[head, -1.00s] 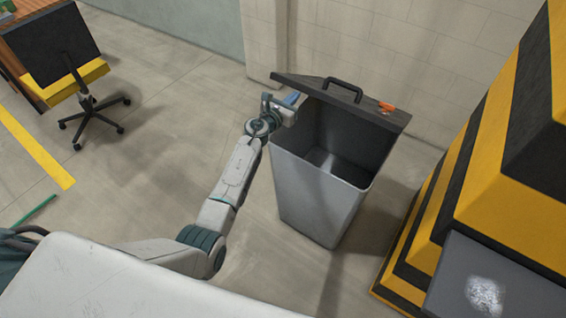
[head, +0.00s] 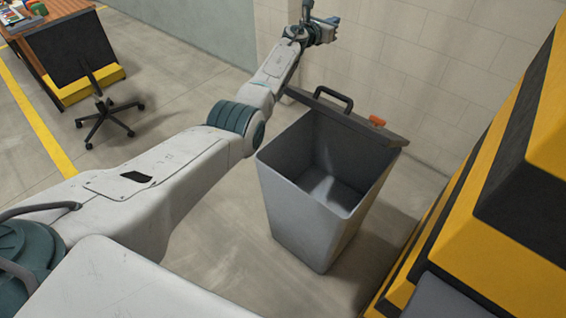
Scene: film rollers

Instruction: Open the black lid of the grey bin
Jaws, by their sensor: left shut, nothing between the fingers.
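The grey bin (head: 290,215) stands on the floor right of the middle, and its dark inside shows. Its black lid (head: 352,117) is raised at the bin's far side, tilted up and back near the wall, with a black handle and an orange piece on it. My left gripper (head: 331,24) is shut and empty, above and to the left of the lid, apart from it, near the wall. My left arm passes left of the bin. My right gripper is not in view.
Black and yellow stacked blocks (head: 500,215) rise close on the right. A block wall (head: 440,80) stands behind the bin. An office chair (head: 100,105) and a wooden desk (head: 55,12) are at the upper left. The floor between chair and arm is clear.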

